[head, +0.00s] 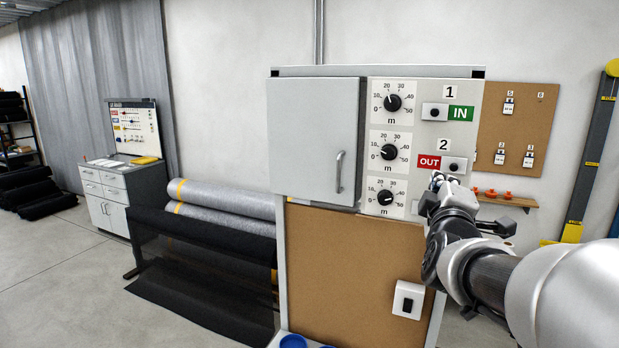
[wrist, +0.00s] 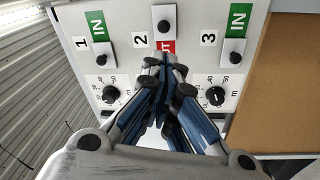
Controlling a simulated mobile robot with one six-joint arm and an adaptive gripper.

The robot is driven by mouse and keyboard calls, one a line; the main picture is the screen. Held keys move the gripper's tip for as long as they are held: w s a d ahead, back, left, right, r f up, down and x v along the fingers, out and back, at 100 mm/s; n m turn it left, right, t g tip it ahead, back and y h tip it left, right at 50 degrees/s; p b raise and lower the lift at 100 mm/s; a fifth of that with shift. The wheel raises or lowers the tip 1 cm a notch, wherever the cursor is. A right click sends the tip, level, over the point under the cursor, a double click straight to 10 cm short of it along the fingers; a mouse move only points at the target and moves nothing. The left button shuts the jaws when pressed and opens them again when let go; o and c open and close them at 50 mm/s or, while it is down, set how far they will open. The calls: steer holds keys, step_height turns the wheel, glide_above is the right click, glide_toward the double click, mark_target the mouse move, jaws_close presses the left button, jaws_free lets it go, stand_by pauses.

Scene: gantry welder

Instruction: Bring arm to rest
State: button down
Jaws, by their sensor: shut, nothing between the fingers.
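My gripper (head: 438,180) is shut and empty in front of the control panel, just below the red OUT plate (head: 428,161) and the row 2 switch (head: 455,165). In the wrist view my gripper (wrist: 165,62) points at the row 2 switch, and its fingers partly cover the red plate (wrist: 165,46). I cannot tell whether the fingertips touch the panel. My arm reaches in from the lower right of the head view. The row 1 switch (head: 434,112) shows a green IN plate (head: 460,113). The row 3 switch (wrist: 233,58) shows green IN in the wrist view.
Three dials stand left of the switches, with a closed grey cabinet door (head: 315,140) beside them. A corkboard (head: 518,130) and a small shelf with orange items (head: 490,193) are to the right. Fabric rolls (head: 220,205) lie at left.

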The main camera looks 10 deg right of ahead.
steer(key=s+a+f+m+g+y+b, duration=0.2)
steer(key=s+a+f+y+b, duration=0.3)
steer(key=a+f, duration=0.5)
steer(key=s+a+f+m+g+y+b, duration=0.1)
steer(key=s+a+f+g+y+b, duration=0.35)
steer(key=f, duration=0.85)
steer(key=s+a+f+m+g+b, duration=0.2)
steer(key=s+f+b, duration=0.3)
steer(key=s+f, duration=0.5)
steer(key=s+a+f+m+g+b, duration=0.3)
steer(key=s+a+f+m+b, duration=0.1)
steer(key=s+f, duration=0.7)
steer(key=shift+s+a+g+b, duration=0.15)
steer(key=shift+a+g+b, duration=0.2)
steer(key=shift+a+b, duration=0.25)
steer(key=shift+h, duration=0.25)
